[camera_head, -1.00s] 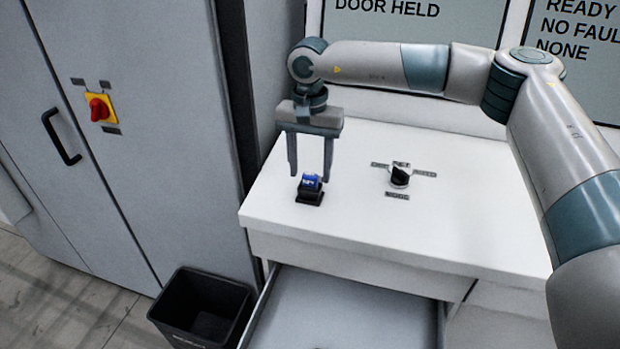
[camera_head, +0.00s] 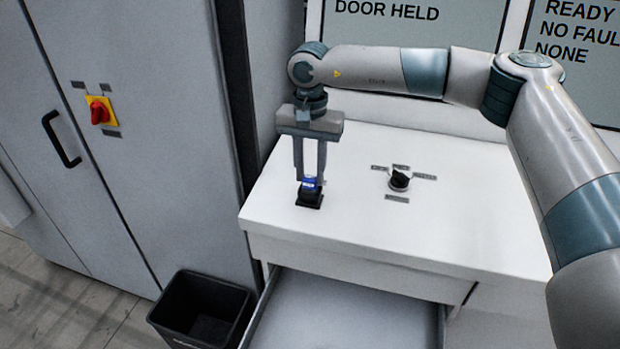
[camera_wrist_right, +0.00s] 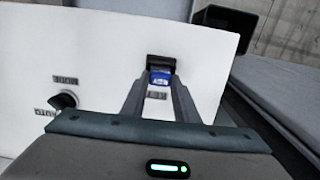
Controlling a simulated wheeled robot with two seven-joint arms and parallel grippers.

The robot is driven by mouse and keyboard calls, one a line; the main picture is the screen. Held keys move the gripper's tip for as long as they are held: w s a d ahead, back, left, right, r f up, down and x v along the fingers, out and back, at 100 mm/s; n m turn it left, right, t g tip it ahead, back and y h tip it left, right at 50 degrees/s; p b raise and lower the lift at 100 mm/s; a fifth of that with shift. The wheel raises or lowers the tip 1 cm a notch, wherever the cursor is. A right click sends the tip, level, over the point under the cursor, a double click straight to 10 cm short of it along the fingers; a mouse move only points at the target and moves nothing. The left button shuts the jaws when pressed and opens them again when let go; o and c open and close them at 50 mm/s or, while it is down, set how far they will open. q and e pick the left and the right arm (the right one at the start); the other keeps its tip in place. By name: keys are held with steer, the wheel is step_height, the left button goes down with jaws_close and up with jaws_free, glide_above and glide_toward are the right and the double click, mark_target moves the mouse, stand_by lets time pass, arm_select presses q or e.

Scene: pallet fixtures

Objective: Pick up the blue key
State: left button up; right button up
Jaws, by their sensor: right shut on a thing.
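The blue key (camera_head: 309,183) stands in a small black holder (camera_head: 309,199) on the left part of the white counter. My right gripper (camera_head: 309,178) points down over the holder, and its two fingers are closed on the blue key from both sides. In the right wrist view the blue key (camera_wrist_right: 160,79) shows between the fingertips, with the black holder (camera_wrist_right: 161,63) just beyond it. The key's lower part is hidden. My left gripper is not in view.
A black rotary switch (camera_head: 399,180) with small labels sits on the white counter (camera_head: 450,220), right of the holder. An open drawer (camera_head: 350,312) is below, beside a black bin (camera_head: 200,310). A grey cabinet (camera_head: 150,150) with a red knob (camera_head: 99,112) stands at left.

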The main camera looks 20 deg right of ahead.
mark_target(309, 176)
steer(key=shift+r, duration=0.1)
steer(key=shift+r+b, duration=0.5)
steer(key=shift+b, duration=0.05)
step_height(309, 176, up, 2)
steer(key=shift+w+r+b, duration=0.1)
steer(key=shift+b, duration=0.7)
steer(key=s+d+r+b, duration=0.4)
steer(key=s+d+r, duration=0.2)
steer(key=d, duration=0.3)
steer(key=shift+s+d+r+b, duration=0.35)
steer(key=shift+r+b, duration=0.05)
steer(key=shift+r, duration=0.4)
